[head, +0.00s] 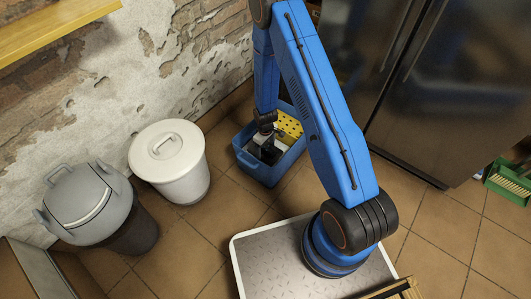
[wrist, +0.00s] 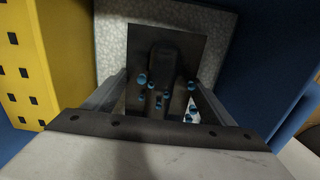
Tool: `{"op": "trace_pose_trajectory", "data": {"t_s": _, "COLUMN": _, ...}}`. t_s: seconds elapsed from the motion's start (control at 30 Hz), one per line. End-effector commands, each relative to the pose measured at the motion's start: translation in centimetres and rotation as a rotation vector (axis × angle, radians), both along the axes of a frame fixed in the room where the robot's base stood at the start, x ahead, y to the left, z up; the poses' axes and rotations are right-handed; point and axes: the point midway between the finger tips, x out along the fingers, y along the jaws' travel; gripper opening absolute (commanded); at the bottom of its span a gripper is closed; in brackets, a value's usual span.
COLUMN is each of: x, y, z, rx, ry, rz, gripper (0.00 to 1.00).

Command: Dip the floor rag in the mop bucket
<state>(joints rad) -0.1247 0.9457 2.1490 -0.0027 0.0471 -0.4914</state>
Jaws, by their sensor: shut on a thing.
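The blue mop bucket (head: 258,168) stands on the tiled floor near the wall, with a yellow perforated wringer (head: 287,124) at its far right side. My gripper (head: 264,143) reaches down inside the bucket, in its open part beside the wringer. In the wrist view, my gripper (wrist: 163,85) is shut on a pale grey speckled cloth, the floor rag (wrist: 112,42), which spreads out flat beyond the dark fingers. The yellow wringer (wrist: 28,65) is on the left there, and the blue bucket wall (wrist: 268,65) on the right. The water level cannot be made out.
A white lidded bin (head: 185,178) and a grey lidded bin (head: 85,205) stand left of the bucket along the worn brick wall. A dark metal cabinet (head: 445,100) stands on the right. A green crate (head: 508,182) lies at the right edge.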

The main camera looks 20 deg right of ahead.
Motion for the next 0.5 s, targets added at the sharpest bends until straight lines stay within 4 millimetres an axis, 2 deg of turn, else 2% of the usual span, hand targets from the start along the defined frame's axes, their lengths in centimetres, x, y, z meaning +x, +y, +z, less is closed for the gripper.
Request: {"op": "trace_pose_trajectory", "data": {"t_s": 0.5, "x": 0.1, "y": 0.0, "z": 6.4, "rx": 0.0, "ry": -0.002, "rz": 0.0, "gripper": 0.6}}
